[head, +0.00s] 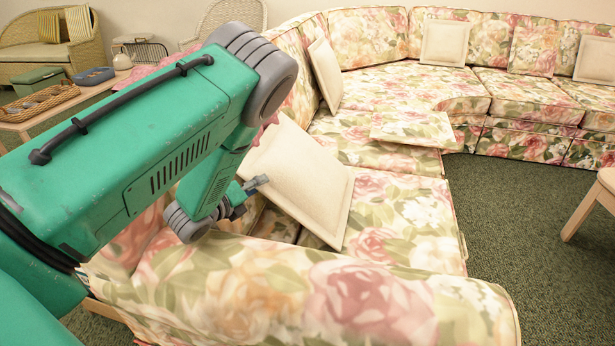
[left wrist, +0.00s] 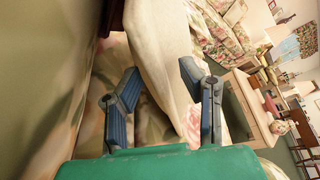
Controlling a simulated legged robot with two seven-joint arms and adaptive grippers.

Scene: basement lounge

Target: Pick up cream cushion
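The near cream cushion (head: 300,180) leans tilted on the floral sofa, just behind its near arm. My left gripper (head: 250,192) is at the cushion's left edge in the head view, partly hidden by my forearm. In the left wrist view, the two fingers of my left gripper (left wrist: 158,72) are spread apart, with the pale cushion (left wrist: 158,45) reaching in between them. A gap shows beside the cushion, so the fingers do not look closed on it. My right gripper is in neither view.
The sofa's rolled floral arm (head: 330,295) lies in front of the cushion. Other cream cushions rest along the sofa, one at the left back (head: 326,75) and one at the far back (head: 444,42). A low table with a wicker tray (head: 38,102) stands left. Green carpet (head: 520,215) is open at right.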

